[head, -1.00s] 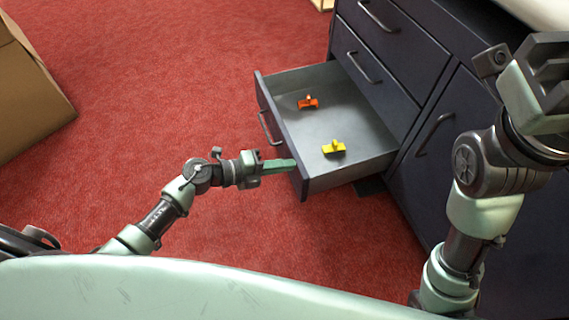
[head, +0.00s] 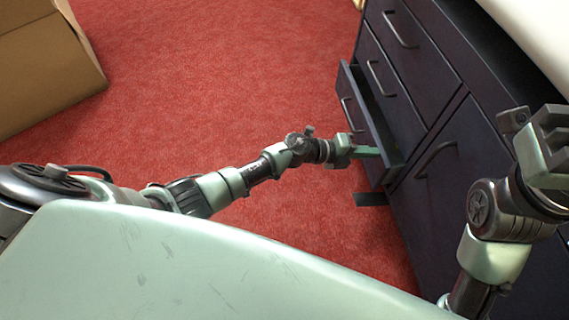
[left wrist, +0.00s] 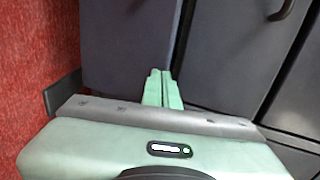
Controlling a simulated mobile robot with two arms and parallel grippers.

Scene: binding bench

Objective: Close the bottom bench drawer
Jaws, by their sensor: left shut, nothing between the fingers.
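The bottom bench drawer (head: 360,130) is open by a small gap in the head view, and its inside is mostly hidden. Its dark front also shows in the left wrist view (left wrist: 125,40). My left gripper (head: 376,152) is shut and empty, with its green fingertips at the near end of the drawer front. In the left wrist view the two fingers (left wrist: 162,88) lie together against or just in front of the dark front; I cannot tell if they touch. My right gripper (head: 560,135) is at the right edge of the head view, away from the drawer; its jaws are unclear.
The dark bench (head: 440,190) has two shut drawers above and a cupboard door beside the bottom drawer. A cardboard box (head: 45,75) stands on the red carpet (head: 220,80) at the left. The carpet between box and bench is clear.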

